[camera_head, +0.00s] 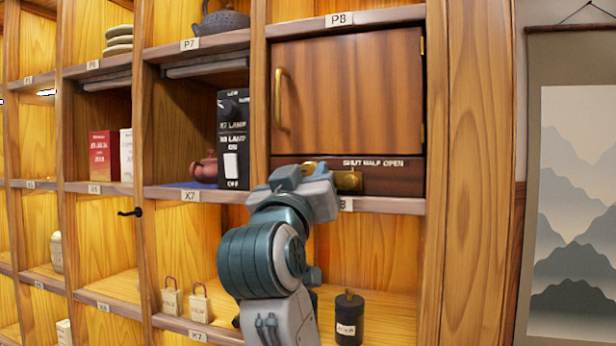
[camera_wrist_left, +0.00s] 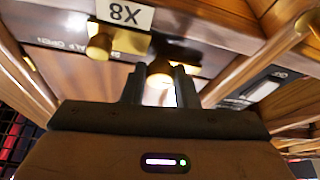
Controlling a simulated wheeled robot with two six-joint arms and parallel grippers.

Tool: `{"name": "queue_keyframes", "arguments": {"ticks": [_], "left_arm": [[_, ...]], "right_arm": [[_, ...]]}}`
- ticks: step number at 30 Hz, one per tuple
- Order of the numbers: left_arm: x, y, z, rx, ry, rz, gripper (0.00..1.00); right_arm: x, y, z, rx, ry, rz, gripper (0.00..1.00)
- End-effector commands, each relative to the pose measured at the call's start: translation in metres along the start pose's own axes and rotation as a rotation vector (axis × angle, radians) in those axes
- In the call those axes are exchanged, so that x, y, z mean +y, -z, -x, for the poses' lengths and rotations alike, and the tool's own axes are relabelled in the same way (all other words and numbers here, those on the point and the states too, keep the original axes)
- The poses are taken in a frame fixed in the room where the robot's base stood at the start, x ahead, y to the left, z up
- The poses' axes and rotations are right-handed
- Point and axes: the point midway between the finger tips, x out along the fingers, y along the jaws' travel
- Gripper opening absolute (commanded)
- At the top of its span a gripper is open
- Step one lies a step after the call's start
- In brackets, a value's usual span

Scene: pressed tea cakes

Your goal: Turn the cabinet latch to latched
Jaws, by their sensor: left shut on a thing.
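The cabinet (camera_head: 355,95) has a shut brown wooden door with an upright brass handle (camera_head: 281,100). A dark strip below the door reads SHUT HALF OPEN. My left gripper (camera_head: 308,172) is at the left part of this strip and covers it. In the wrist view, my left gripper (camera_wrist_left: 160,88) has its two fingers closed around a round brass knob (camera_wrist_left: 160,73), which may be the latch. Its turn position cannot be told. A second brass knob (camera_head: 348,181) is just right of the gripper; it also shows in the wrist view (camera_wrist_left: 99,46). My right gripper is not in view.
A black switch panel (camera_head: 233,138) and a reddish teapot (camera_head: 205,166) stand in the compartment to the left. Below are two tan padlock-like blocks (camera_head: 199,304) and a dark canister (camera_head: 349,317). A hanging scroll (camera_head: 575,200) is at the far right.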

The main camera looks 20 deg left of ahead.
Motion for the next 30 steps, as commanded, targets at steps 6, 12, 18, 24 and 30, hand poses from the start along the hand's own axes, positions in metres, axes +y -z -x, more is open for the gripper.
{"name": "queue_keyframes", "arguments": {"ticks": [6,12,18,24,30], "left_arm": [[-0.001,0.000,0.000,0.001,-0.025,-0.062,0.04],[-0.003,-0.001,0.001,0.002,-0.075,-0.190,0.04],[-0.004,0.000,0.001,0.003,-0.146,-0.360,0.04],[-0.006,0.001,0.000,0.003,-0.218,-0.536,0.04],[-0.006,0.002,0.000,0.002,-0.291,-0.712,0.04]], "right_arm": [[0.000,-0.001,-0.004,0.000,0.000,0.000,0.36],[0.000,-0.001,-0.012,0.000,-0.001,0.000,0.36],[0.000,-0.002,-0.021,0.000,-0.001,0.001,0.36],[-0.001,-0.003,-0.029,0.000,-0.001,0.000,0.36],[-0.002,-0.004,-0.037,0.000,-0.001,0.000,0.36]]}}
